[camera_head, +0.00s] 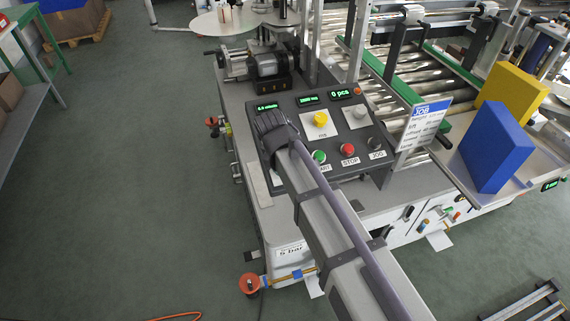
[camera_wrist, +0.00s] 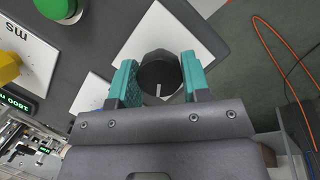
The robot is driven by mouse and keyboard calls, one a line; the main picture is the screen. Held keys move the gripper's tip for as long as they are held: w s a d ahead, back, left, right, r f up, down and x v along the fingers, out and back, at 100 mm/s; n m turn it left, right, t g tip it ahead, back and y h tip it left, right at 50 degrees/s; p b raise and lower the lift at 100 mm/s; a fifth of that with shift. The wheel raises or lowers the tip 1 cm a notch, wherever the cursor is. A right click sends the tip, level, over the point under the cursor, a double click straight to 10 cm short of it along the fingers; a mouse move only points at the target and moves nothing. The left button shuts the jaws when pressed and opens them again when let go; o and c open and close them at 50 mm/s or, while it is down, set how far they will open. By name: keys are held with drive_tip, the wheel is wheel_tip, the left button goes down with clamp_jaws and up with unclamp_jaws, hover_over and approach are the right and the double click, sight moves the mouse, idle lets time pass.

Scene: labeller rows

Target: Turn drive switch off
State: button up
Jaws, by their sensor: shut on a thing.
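The drive switch (camera_wrist: 158,72) is a black round knob with a white pointer line on a white plate. In the wrist view it sits between the teal fingers of my gripper (camera_wrist: 158,62), which are shut on its sides. The pointer line points toward the bottom of that picture. In the head view my gripper (camera_head: 272,133) is over the left part of the dark control panel (camera_head: 376,126), and my arm hides the knob there. The plate's lettering is not visible.
A job card (camera_head: 424,124) stands at the panel's right. Blue (camera_head: 495,148) and yellow (camera_head: 512,97) boxes stand beyond.

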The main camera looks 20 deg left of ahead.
drive_tip(key=shift+n+t, duration=0.4)
drive_tip(key=shift+n, duration=0.6)
drive_tip(key=o, duration=0.9)
drive_tip(key=p+v, duration=1)
drive_tip(key=v, duration=0.1)
drive_tip(key=shift+w+f, duration=0.1)
